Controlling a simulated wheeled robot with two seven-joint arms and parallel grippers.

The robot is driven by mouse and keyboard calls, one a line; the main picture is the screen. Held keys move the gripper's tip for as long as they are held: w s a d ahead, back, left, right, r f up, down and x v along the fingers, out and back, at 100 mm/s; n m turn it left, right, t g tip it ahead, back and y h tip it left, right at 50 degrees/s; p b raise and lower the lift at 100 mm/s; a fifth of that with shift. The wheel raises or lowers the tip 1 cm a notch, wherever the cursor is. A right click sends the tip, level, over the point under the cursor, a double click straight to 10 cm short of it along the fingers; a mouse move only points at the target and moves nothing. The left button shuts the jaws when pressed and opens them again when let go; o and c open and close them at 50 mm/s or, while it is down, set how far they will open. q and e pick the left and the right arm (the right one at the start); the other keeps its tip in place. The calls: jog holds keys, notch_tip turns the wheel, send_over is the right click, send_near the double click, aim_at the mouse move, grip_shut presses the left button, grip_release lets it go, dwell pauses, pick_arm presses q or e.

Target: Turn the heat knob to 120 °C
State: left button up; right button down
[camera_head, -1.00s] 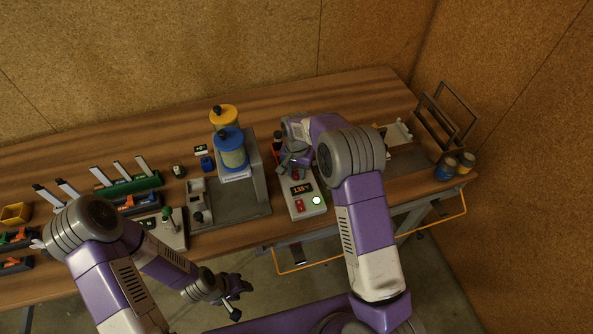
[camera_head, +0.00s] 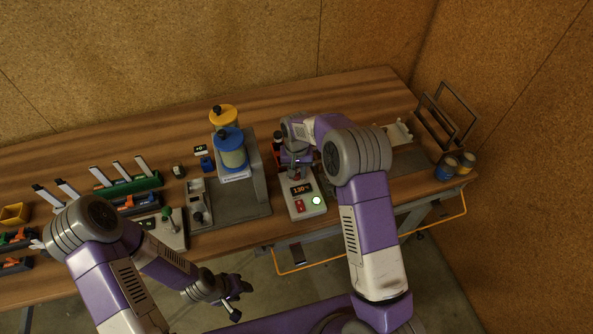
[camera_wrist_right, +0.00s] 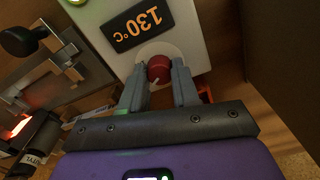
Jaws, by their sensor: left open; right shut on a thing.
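The white control box (camera_head: 312,209) stands on the bench, and its orange-on-black display (camera_head: 301,188) reads 130 °C. The same display (camera_wrist_right: 138,24) is clear in the right wrist view. The red heat knob (camera_wrist_right: 159,68) with a white pointer line sits beside the display. My right gripper (camera_wrist_right: 159,80) is shut on this knob, one finger on each side. In the head view my right gripper (camera_head: 295,173) is over the far end of the box and mostly hides the knob. My left gripper (camera_head: 236,297) is open and empty, in front of the bench.
A machine with a blue-lidded canister (camera_head: 229,139) and a yellow-lidded one (camera_head: 223,117) stands left of the box. A glowing orange part (camera_wrist_right: 20,126) shows at left in the wrist view. Tins (camera_head: 446,168) and frames (camera_head: 452,107) are at the right.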

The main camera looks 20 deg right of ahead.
jog(key=shift+r, duration=0.1)
jog(key=c, duration=1.1)
grip_release()
notch_tip(320, 180, up, 8)
jog(key=shift+f, duration=0.25)
jog(key=shift+s+f, duration=0.1)
